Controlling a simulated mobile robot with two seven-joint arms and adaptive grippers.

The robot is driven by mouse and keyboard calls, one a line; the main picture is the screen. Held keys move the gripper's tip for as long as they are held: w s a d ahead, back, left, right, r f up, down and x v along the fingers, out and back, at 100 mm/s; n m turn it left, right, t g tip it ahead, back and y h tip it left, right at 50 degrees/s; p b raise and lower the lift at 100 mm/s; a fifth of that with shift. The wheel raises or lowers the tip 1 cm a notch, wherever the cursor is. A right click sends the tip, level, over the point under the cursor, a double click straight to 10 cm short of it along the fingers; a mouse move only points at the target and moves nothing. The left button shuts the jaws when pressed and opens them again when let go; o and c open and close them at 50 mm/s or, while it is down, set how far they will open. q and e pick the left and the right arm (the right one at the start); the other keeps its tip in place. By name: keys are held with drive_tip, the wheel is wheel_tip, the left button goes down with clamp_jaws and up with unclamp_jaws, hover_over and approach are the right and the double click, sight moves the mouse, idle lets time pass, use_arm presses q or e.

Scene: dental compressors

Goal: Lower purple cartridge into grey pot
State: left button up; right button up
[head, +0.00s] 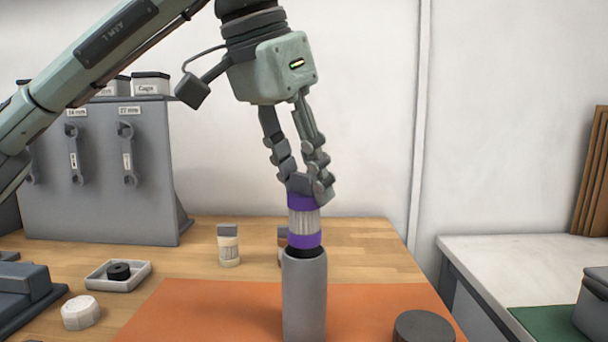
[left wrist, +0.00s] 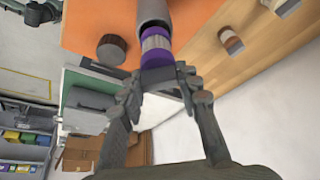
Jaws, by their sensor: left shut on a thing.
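The purple cartridge (head: 305,222) has purple bands at top and bottom and a pale ribbed middle. It stands upright, directly over the grey pot (head: 305,297) on the orange mat (head: 200,312). Its lower end meets a dark ring at the pot's mouth; I cannot tell how far it is inside. My left gripper (head: 310,188) points down and is shut on the cartridge's top. In the left wrist view the cartridge (left wrist: 156,46) lines up with the pot (left wrist: 153,12). My right gripper is not in view.
A dark round cap (head: 424,327) lies right of the pot. A cream cartridge (head: 228,246) stands behind, with another partly hidden behind the pot. A white tray (head: 118,274) holds a black ring. A grey wrench rack (head: 100,170) stands at back left.

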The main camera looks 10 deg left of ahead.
sight(304, 225)
use_arm(q)
drive_tip(key=shift+f, duration=0.15)
drive_tip(key=shift+f+b, duration=1.9)
drive_tip(key=shift+f, duration=1)
drive_tip(key=o, duration=1.3)
drive_tip(key=shift+c, duration=0.2)
